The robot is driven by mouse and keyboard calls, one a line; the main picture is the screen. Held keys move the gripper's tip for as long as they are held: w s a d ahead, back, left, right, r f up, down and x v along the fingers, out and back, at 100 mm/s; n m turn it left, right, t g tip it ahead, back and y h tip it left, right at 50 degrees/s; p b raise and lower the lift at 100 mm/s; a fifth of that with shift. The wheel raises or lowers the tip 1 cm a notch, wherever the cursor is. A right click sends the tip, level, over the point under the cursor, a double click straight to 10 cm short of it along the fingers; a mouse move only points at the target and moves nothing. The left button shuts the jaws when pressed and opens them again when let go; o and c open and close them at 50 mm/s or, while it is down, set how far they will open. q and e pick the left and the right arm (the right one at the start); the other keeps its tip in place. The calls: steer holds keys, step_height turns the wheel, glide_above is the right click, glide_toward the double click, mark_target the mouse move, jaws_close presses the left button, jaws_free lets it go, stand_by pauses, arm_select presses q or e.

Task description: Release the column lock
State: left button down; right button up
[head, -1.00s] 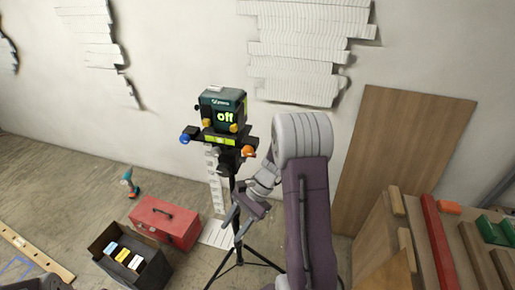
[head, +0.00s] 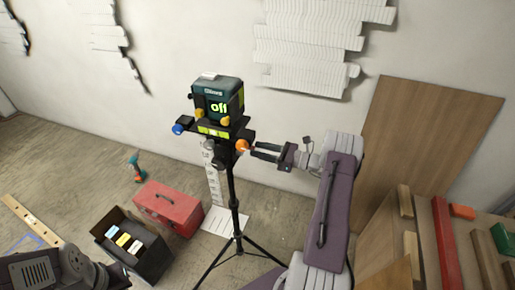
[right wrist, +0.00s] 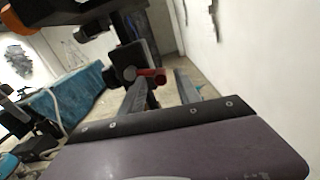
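A dark green laser device (head: 218,98) showing "off" sits on a black head on a tripod (head: 233,195). The head has a blue knob (head: 179,128) on the left and an orange knob (head: 243,146) on the right. In the right wrist view, a red lever (right wrist: 152,76) sticks out of a black collar (right wrist: 128,60) on the column. My right gripper (head: 260,151) is open, its fingers pointing left at the column, close to the orange knob in the head view. In the wrist view, the red lever shows between the spread fingers. Contact cannot be told. Only part of my left arm shows, lower left.
A red toolbox (head: 168,207) and a black open box (head: 112,238) stand on the floor left of the tripod. A drill (head: 136,165) lies behind them. A wooden board (head: 425,145) leans on the wall at the right, behind a bench with colored bars (head: 446,240).

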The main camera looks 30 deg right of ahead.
steer(key=shift+w+a, duration=0.4)
steer(key=shift+w, duration=0.1)
jaws_close()
steer(key=shift+n+b, duration=0.4)
steer(key=shift+n, duration=0.1)
steer(key=shift+d+r+n+b, duration=0.1)
steer(key=shift+r+n+b, duration=0.25)
steer(key=shift+r+n, duration=0.6)
jaws_free()
steer(key=shift+f+n, duration=0.2)
steer(key=shift+n, duration=0.05)
